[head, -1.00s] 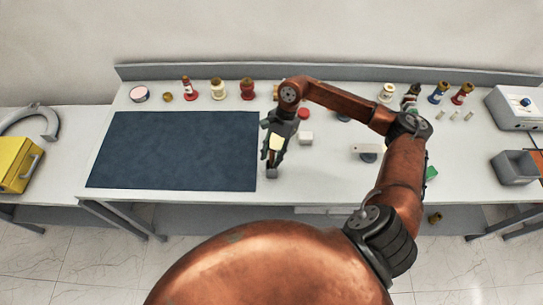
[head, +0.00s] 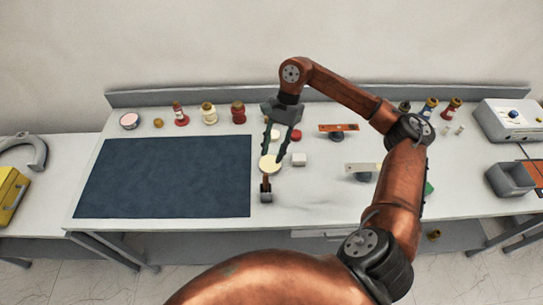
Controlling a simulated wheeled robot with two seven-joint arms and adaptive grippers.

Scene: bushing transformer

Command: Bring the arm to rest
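My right gripper (head: 272,153) is above the workbench (head: 315,205), right of the dark blue mat (head: 165,177). Its two dark fingers point down and are spread apart, with nothing held between them. Below the fingertips are a round cream disc (head: 270,164) and a small grey block with a brown upright part (head: 266,195). The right arm arches in from the right. My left gripper is not in view.
Bushings, including a red one (head: 238,112) and a cream one (head: 208,113), stand along the back left. A white block (head: 299,159) and small stands are right of the gripper. A grey instrument (head: 510,119) and an open grey bin (head: 513,179) sit at far right. The mat is clear.

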